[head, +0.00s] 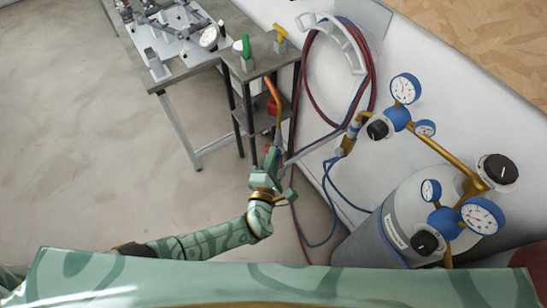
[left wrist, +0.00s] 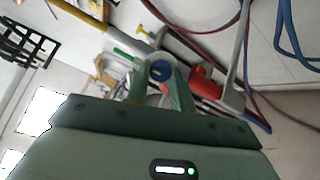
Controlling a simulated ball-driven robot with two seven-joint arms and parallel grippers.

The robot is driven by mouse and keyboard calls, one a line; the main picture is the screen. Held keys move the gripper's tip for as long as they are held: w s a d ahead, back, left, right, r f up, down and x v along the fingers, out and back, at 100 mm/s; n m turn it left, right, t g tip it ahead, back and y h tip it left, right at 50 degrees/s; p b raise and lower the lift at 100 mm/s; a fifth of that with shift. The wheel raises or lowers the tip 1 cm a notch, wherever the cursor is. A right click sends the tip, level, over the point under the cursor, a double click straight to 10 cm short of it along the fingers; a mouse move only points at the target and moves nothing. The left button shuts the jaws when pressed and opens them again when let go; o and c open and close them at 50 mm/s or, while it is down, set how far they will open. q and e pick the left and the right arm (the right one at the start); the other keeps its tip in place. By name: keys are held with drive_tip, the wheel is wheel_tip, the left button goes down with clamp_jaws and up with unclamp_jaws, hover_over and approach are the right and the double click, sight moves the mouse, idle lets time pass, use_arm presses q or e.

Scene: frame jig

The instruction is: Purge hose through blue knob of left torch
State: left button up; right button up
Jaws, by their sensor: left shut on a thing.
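A torch with a copper-coloured neck (head: 273,92) stands beside the small side table in the head view; the neck shows in the left wrist view (left wrist: 70,12). My left gripper (head: 275,154) is at the torch's lower part. In the left wrist view its two fingers (left wrist: 160,75) are closed on the torch's blue knob (left wrist: 159,69), one on each side. A red part (left wrist: 203,84), perhaps the other knob, lies to the right of the fingers. My fingers hide some of the torch body. My right gripper is not in view.
A small table (head: 262,64) carries green- (head: 246,45) and yellow-handled (head: 280,32) pieces. Red and blue hoses (head: 310,80) hang on a wall bracket (head: 335,32). A grey cylinder (head: 405,205) and blue regulators (head: 398,118) with gauges stand at right. The floor at left is clear.

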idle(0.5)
use_arm(q)
drive_tip(key=o, duration=1)
drive_tip(key=f+p+v, duration=0.1)
drive_tip(key=v, duration=1.5)
drive_tip(key=shift+s+r+p, duration=0.15)
drive_tip(key=shift+r+p, duration=0.2)
drive_tip(key=shift+r, duration=0.05)
